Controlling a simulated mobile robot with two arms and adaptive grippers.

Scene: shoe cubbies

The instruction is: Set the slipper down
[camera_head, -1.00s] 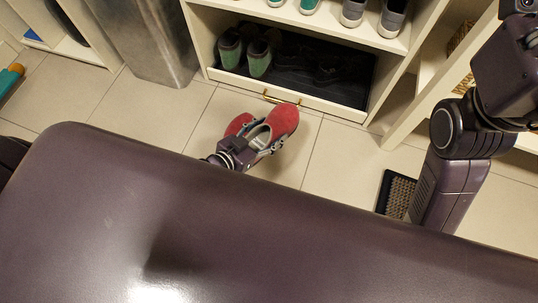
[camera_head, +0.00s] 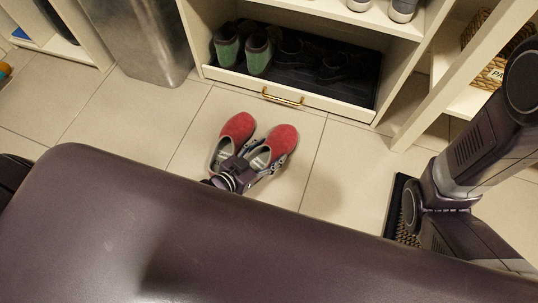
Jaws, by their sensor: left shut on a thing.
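Two red slippers (camera_head: 283,138) with grey insides lie side by side before the cubby, toes toward it. The left red slipper (camera_head: 238,127) is just beside the other. My left gripper (camera_head: 248,166) is at their heel end and is shut on a slipper, seemingly the right-hand one. Its fingers partly cover the heels, and my body hides the rest of the arm. I cannot tell whether the held slipper touches the floor. My right gripper is not in view; only part of the right arm shows at the right.
A metal bin (camera_head: 150,40) stands at the left. A dark mat (camera_head: 398,205) lies at the right. Tiles around the slippers are clear.

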